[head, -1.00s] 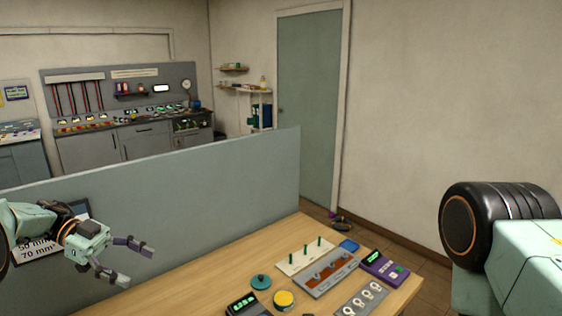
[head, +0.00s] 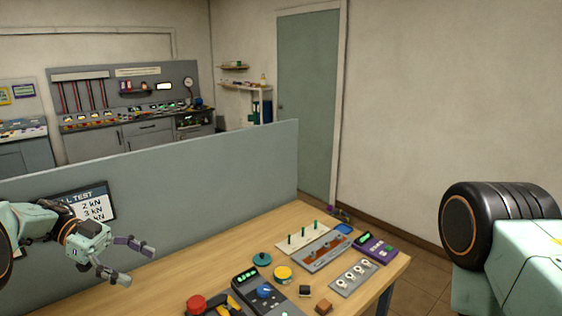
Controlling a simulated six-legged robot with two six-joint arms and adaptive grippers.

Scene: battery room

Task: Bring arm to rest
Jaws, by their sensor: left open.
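My left gripper (head: 136,262) is open and empty at the lower left of the head view. Its two fingers point to the right, and it hangs in front of the grey-green partition, apart from the things on the bench. Part of my right arm (head: 500,232) shows at the right edge; its gripper is out of view.
The wooden bench (head: 215,255) holds a board with green pegs (head: 290,244), a purple meter (head: 375,247), a plate with rings (head: 352,279), a yellow disc (head: 283,274), a teal knob (head: 262,260), a dark device (head: 258,290) and a red button (head: 195,304). The partition (head: 200,170) stands behind.

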